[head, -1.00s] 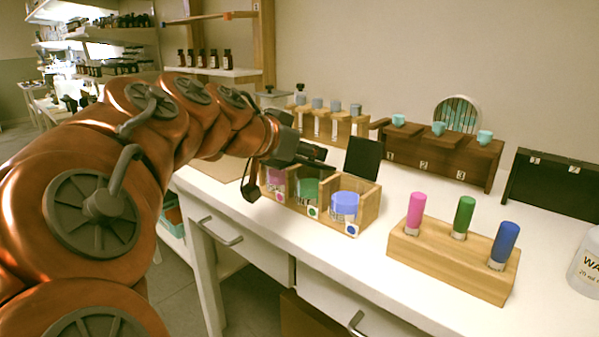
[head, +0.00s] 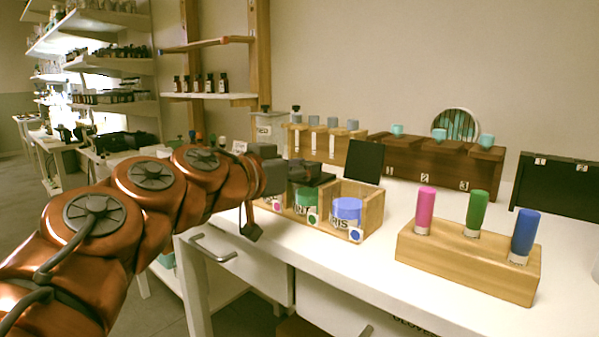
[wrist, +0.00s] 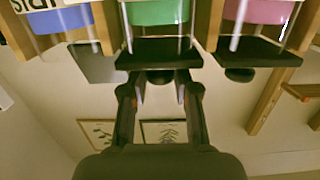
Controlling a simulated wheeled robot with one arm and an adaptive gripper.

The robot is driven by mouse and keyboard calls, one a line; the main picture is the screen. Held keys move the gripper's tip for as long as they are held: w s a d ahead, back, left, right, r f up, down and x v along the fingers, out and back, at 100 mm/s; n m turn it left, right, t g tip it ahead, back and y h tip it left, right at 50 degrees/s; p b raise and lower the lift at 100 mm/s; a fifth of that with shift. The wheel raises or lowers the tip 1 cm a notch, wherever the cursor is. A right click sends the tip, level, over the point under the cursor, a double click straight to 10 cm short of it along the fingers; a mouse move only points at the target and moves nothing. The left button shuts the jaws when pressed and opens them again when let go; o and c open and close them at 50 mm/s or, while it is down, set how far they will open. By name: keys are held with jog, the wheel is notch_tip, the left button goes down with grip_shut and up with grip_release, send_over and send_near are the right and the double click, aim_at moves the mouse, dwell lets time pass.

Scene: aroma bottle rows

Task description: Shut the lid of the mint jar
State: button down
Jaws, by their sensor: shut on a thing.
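A wooden box (head: 372,212) with three compartments stands near the table's front edge. The green jar (head: 306,201), presumably the mint one, is in the middle; its name is not readable. It also shows in the wrist view (wrist: 155,12). A black lid (wrist: 158,55) lies across the top of its compartment, looking roughly flat; in the head view the lid (head: 318,181) is partly hidden. My gripper (wrist: 160,90) is at this lid, its fingers closed about the small dark knob (wrist: 158,76). In the head view my gripper (head: 285,172) covers the box's left part.
The blue iris jar (head: 346,210) on the right has its black lid (head: 364,160) standing upright. The pink jar (wrist: 258,12) has a black lid (wrist: 262,54) over it. A wooden block (head: 465,262) with pink, green and blue bottles stands to the right. Racks stand behind.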

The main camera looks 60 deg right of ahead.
jog(key=shift+f, duration=0.1)
jog(key=c, duration=0.9)
grip_release()
jog(key=shift+w, duration=0.1)
jog(key=shift+o, duration=0.2)
jog(key=shift+r, duration=0.2)
notch_tip(320, 180, up, 10)
jog(key=shift+f, duration=0.15)
